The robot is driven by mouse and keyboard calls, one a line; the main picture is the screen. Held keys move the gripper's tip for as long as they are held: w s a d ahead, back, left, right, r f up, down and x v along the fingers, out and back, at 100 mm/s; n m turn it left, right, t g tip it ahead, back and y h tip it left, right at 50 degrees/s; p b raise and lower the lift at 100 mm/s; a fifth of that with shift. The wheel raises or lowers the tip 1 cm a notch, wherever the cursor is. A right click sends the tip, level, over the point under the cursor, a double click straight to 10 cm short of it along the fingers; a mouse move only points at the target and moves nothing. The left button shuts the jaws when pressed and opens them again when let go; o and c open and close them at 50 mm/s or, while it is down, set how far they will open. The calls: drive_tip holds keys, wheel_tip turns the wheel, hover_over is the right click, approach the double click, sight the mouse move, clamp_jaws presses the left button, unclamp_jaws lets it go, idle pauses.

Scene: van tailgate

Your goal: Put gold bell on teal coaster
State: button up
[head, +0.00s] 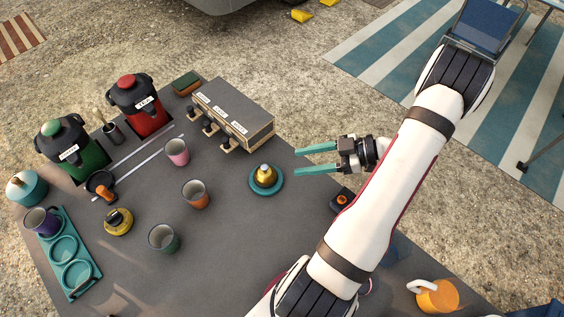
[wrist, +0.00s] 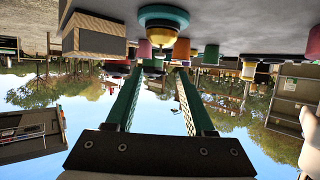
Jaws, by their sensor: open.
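The gold bell (head: 265,173) stands upright on the teal coaster (head: 252,187) on the grey table. The bell also shows in the wrist view (wrist: 161,36), upside down in that picture, with the teal coaster (wrist: 163,14) against its base. My gripper (head: 297,161) is to the right of the bell, apart from it, with its teal fingers pointing left. The fingers are open and empty. The wrist view shows a clear gap between the fingertips (wrist: 160,72).
A wooden-sided dispenser box (head: 245,125) stands behind the bell. An orange cup (head: 196,194), a pink cup (head: 177,151) and a green cup (head: 163,238) stand to the left. A teal tray (head: 70,285) lies far left. An orange mug (head: 437,297) is front right.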

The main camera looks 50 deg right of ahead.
drive_tip(key=w+d+r+m+h, duration=0.1)
drive_tip(key=w+d+r+h, duration=0.15)
drive_tip(key=w, duration=0.25)
drive_tip(key=w+d+r+m+h, duration=0.1)
drive_tip(key=w+d+r+h, duration=0.1)
drive_tip(key=w+d+h, duration=0.3)
drive_tip(key=w+a+r+m+g+h, duration=0.2)
drive_tip(key=w+r+m+h, duration=0.4)
drive_tip(key=r, duration=0.3)
drive_tip(key=s+a+m+g+y, duration=0.3)
drive_tip(key=s+a, duration=0.9)
drive_tip(key=a, duration=0.4)
drive_tip(key=s+a+m+g+y, duration=0.2)
drive_tip(key=s+a+g, duration=0.3)
drive_tip(key=s+a, duration=0.6)
drive_tip(key=a+y, duration=0.1)
drive_tip(key=a, duration=0.4)
drive_tip(key=shift+s+a+m, duration=0.25)
drive_tip(key=shift+s+m, duration=0.1)
drive_tip(key=shift+m, duration=0.05)
